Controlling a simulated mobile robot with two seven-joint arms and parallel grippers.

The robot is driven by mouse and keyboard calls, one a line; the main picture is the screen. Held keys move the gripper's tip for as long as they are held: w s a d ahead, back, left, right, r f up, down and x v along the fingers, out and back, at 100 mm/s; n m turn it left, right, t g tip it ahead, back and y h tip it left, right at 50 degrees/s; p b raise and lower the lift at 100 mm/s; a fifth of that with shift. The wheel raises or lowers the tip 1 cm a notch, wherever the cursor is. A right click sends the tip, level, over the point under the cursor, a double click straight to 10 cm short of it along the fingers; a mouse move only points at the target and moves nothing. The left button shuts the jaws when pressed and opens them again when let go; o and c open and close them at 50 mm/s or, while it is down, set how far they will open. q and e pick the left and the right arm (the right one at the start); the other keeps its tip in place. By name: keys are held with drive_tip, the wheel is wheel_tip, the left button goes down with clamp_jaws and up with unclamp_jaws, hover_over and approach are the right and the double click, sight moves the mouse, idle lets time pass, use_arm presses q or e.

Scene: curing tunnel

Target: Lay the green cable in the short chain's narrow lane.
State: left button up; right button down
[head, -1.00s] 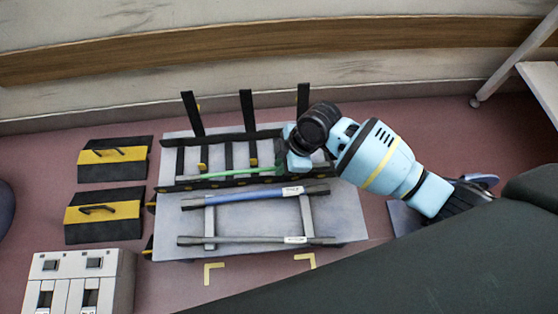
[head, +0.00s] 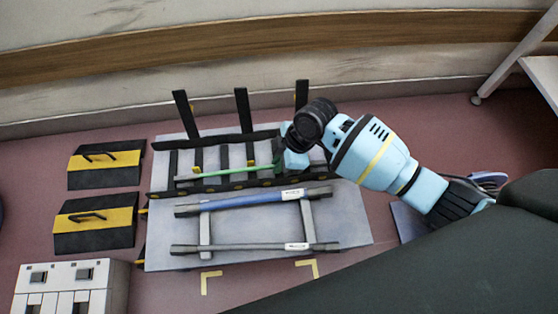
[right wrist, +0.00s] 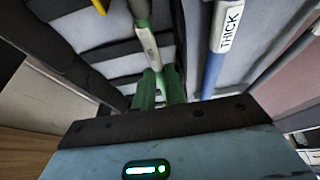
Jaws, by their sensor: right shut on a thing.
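The green cable (head: 225,173) stretches left to right over the black open chain (head: 165,162), between its front and back rails and across its crossbars. I cannot tell whether it touches them. Its left end is grey. My right gripper (head: 280,160) is shut on the cable near its right end, at the right part of the chain. In the right wrist view the green fingers (right wrist: 158,88) close on the cable (right wrist: 148,42), which carries a pale label there. Several black bars (head: 243,110) stand upright along the chain's back rail. My left gripper is out of view.
A blue cable (head: 245,201) labelled THICK and a grey cable (head: 250,247) lie across a grey rack in front of the chain, on the pale board (head: 350,225). Two black-and-yellow handled blocks (head: 105,165) and a grey cabinet (head: 65,290) stand left.

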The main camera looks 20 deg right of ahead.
drive_tip(key=shift+f, duration=0.6)
drive_tip(key=c, duration=1.7)
unclamp_jaws()
drive_tip(key=shift+c, duration=0.2)
drive_tip(key=shift+r, duration=0.55)
drive_tip(key=w+p+v, duration=0.1)
drive_tip(key=p+v, duration=0.4)
drive_tip(key=v, duration=0.7)
drive_tip(key=shift+s, duration=0.45)
